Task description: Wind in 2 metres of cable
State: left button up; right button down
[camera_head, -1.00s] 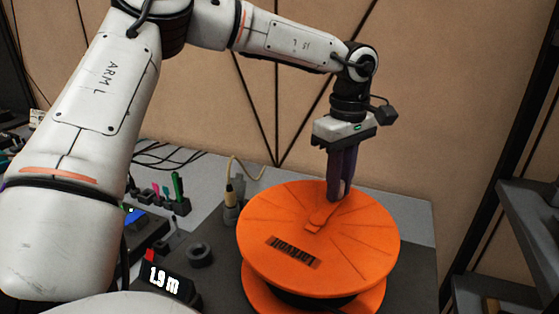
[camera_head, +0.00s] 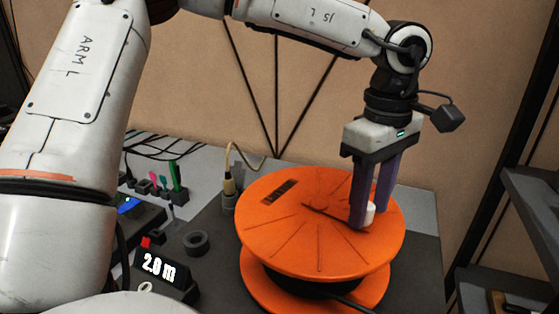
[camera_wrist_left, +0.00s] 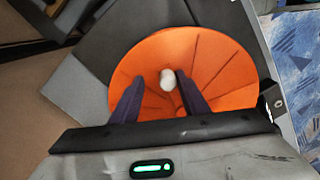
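The orange cable reel (camera_head: 290,235) stands on a dark mat. Its crank lies on the top disc, with a white knob (camera_head: 370,213) at the disc's right side. My left gripper (camera_head: 371,217) is over the disc with its purple fingers spread to either side of the knob. In the left wrist view, the knob (camera_wrist_left: 167,78) shows between the open fingertips, with a gap visible on its left. A small display (camera_head: 160,272) at the lower left reads 2.0 m. My right gripper is not in view.
Several coloured plugs and black cables are at the back left. A dark shelf (camera_head: 535,210) stands at the right.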

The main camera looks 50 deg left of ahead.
pick_arm(q)
notch_tip(320, 180, up, 7)
jog(key=p, duration=0.5)
dwell(0.3)
dwell(0.5)
